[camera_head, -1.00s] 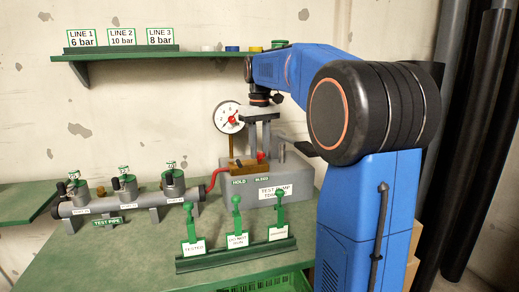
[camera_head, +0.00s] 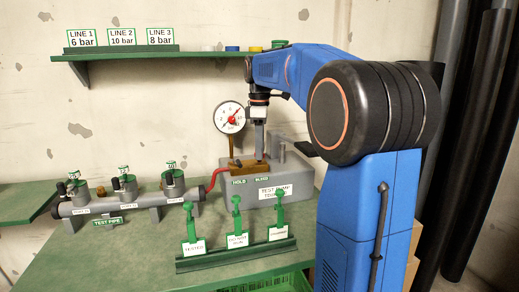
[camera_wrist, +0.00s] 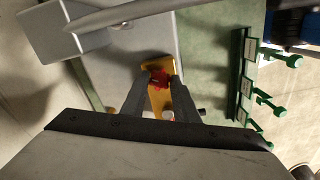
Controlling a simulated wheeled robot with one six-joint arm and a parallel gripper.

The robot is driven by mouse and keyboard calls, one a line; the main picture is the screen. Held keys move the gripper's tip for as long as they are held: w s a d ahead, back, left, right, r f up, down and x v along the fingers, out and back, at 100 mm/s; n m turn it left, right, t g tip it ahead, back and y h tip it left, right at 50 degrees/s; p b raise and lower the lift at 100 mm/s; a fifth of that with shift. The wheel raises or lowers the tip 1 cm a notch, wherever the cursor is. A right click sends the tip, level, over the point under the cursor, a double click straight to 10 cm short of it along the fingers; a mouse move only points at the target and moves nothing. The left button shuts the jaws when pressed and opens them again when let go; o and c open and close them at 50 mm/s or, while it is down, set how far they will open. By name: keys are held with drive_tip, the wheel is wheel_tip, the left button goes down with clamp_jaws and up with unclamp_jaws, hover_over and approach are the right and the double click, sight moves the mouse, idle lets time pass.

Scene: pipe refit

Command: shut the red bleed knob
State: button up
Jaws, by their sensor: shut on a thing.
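The red bleed knob (camera_wrist: 158,79) sits on a yellow-brown block (camera_wrist: 158,98) on the grey test pump (camera_head: 290,180). My gripper (camera_wrist: 160,77) is shut on the knob, one finger on each side of it in the wrist view. In the head view my gripper (camera_head: 260,155) points straight down onto the block, and its fingers line up one behind the other. The knob is hidden behind them there. HOLD (camera_head: 239,181) and BLEED (camera_head: 262,178) labels are on the pump's front.
A round gauge (camera_head: 231,117) stands just left of my gripper. A red hose runs to the test pipe (camera_head: 125,200) at left. A green rack (camera_head: 235,255) with several tags stands in front of the pump. A shelf (camera_head: 150,54) hangs on the wall.

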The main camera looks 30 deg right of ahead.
drive_tip(key=n, duration=0.5)
drive_tip(key=shift+n, duration=0.3)
idle(0.4)
drive_tip(key=o, duration=0.9)
wheel_tip(320, 180, up, 18)
drive_tip(key=shift+f, duration=0.25)
idle(0.4)
